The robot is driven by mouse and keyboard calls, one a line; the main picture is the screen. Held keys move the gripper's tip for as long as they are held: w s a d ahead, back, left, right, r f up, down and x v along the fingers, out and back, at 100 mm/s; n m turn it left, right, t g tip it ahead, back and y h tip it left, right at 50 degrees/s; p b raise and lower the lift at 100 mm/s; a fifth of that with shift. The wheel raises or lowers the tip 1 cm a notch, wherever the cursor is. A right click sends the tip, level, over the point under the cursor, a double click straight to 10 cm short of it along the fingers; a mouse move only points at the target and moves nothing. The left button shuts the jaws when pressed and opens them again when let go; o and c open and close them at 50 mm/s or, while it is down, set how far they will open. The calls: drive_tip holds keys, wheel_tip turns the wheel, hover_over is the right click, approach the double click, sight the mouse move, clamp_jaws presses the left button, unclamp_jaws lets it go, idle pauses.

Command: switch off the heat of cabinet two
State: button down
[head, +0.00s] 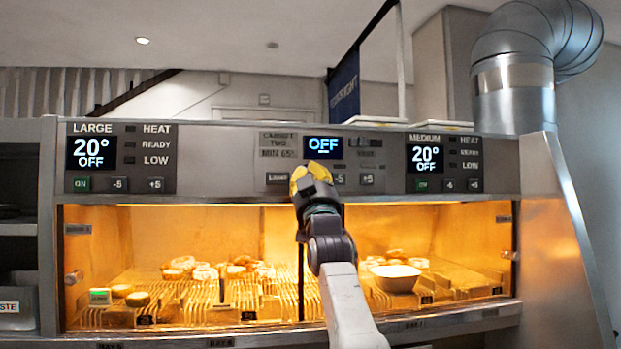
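The cabinet two panel (265,160) is in the middle of the control strip above the glowing heated cabinet. Its display (323,145) reads "OFF" in blue. A dark button (277,178) shows at its lower left, and "-5" (340,179) and "+5" (367,179) buttons show at its lower right. My gripper (310,172), with yellow fingertips, is in front of the panel's lower middle and hides what is between these buttons. I cannot tell whether it touches the panel or whether its fingers are open.
The large panel (120,158) at left and the medium panel (444,163) at right each read "20° OFF". Behind the cabinet front are food pieces on wire racks and a white dish (395,277). A silver duct (515,90) rises at right.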

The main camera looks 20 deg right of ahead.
drive_tip(key=shift+s+f, duration=0.1)
idle(0.3)
drive_tip(key=shift+s+a+b, duration=0.1)
drive_tip(key=shift+s+b, duration=0.2)
drive_tip(key=shift+b, duration=0.2)
drive_tip(key=s+a+b, duration=0.1)
drive_tip(key=s+b, duration=0.4)
drive_tip(key=s, duration=0.1)
idle(0.4)
drive_tip(key=shift+a, duration=0.1)
idle(0.4)
